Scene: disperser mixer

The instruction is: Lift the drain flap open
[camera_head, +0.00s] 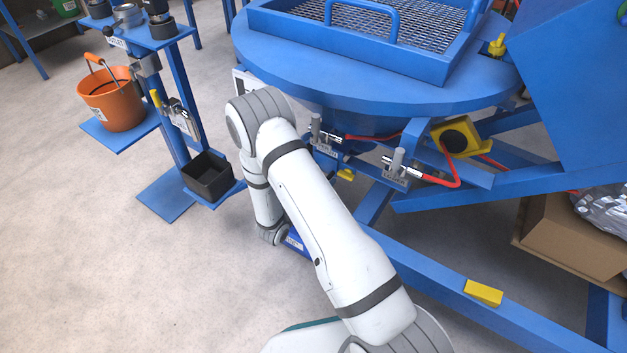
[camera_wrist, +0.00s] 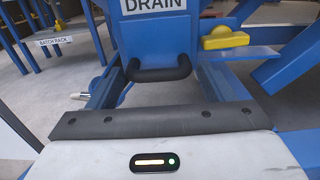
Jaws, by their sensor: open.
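The drain flap (camera_wrist: 158,42) is a blue panel at the top middle of the wrist view. It carries a white label reading DRAIN and a black bar handle (camera_wrist: 160,73) across its lower part. The dark bolted edge and white housing of my gripper (camera_wrist: 155,120) fill the bottom of the wrist view, below the handle in the picture.
Blue frame beams (camera_head: 450,295) run low on the right, with a yellow block (camera_head: 483,292) on one. Red hoses (camera_head: 447,170) and grey valves hang under the mixer. A blue stand with an orange bucket (camera_head: 118,105) and black bin (camera_head: 208,177) is left. Floor between is clear.

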